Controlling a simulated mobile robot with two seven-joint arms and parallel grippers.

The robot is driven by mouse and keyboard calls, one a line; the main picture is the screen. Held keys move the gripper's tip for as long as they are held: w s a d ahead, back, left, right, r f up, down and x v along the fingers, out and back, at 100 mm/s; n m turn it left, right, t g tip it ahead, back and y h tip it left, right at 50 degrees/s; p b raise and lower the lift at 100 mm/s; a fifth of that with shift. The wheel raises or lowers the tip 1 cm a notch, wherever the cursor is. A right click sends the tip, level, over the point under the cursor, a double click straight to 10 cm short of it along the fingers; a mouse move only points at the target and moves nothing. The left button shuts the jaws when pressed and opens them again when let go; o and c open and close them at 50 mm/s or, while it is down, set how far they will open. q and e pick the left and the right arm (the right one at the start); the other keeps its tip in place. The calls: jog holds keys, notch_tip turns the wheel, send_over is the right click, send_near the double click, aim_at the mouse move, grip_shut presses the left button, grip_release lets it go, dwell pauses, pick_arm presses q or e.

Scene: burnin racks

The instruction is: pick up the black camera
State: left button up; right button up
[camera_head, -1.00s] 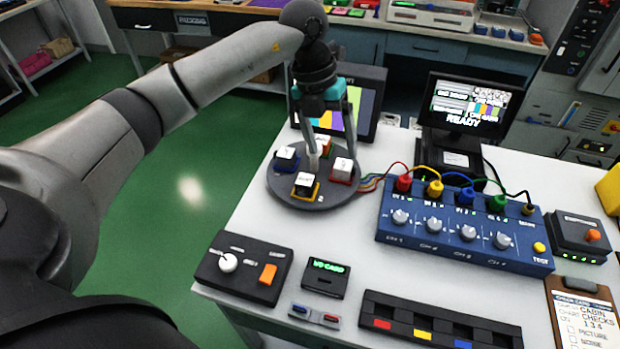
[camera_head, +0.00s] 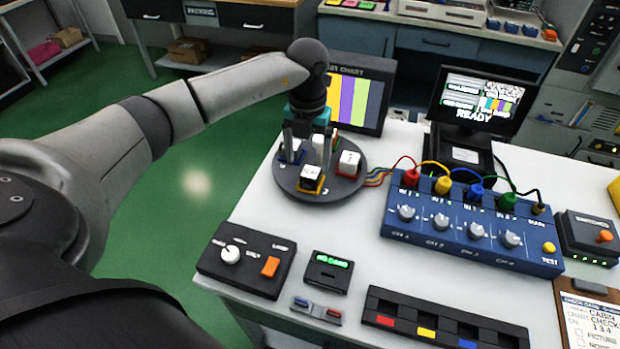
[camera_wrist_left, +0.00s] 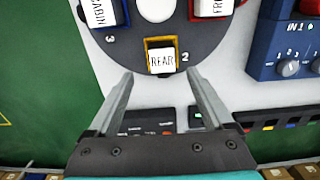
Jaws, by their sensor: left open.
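Several small block-shaped cameras stand on a dark round turntable (camera_head: 335,193). The one in a yellow holder (camera_head: 311,180) has dark sides and a white top label; in the left wrist view its label reads REAR (camera_wrist_left: 161,60), by the number 2. A blue-holder camera (camera_head: 291,151) also has dark parts, so I cannot tell surely which is the black camera. A white camera sits in a red holder (camera_head: 348,164). My left gripper (camera_head: 308,157) points down over the turntable, open and empty; in the left wrist view the REAR camera lies just beyond the fingertip gap (camera_wrist_left: 160,78).
A colour-bar chart screen (camera_head: 355,95) stands behind the turntable. A blue channel box (camera_head: 470,235) with coloured plugs and wires is to the right. A switch panel (camera_head: 245,260), a small card box (camera_head: 328,271) and a slotted tray (camera_head: 440,325) lie in front.

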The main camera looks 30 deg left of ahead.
aim_at(310, 173)
pick_arm(q)
jog(key=f, duration=0.4)
jog(key=shift+w+d+f, duration=0.15)
jog(key=shift+w+f, duration=0.05)
jog(key=shift+f, duration=0.1)
jog(key=shift+r, duration=0.1)
grip_shut()
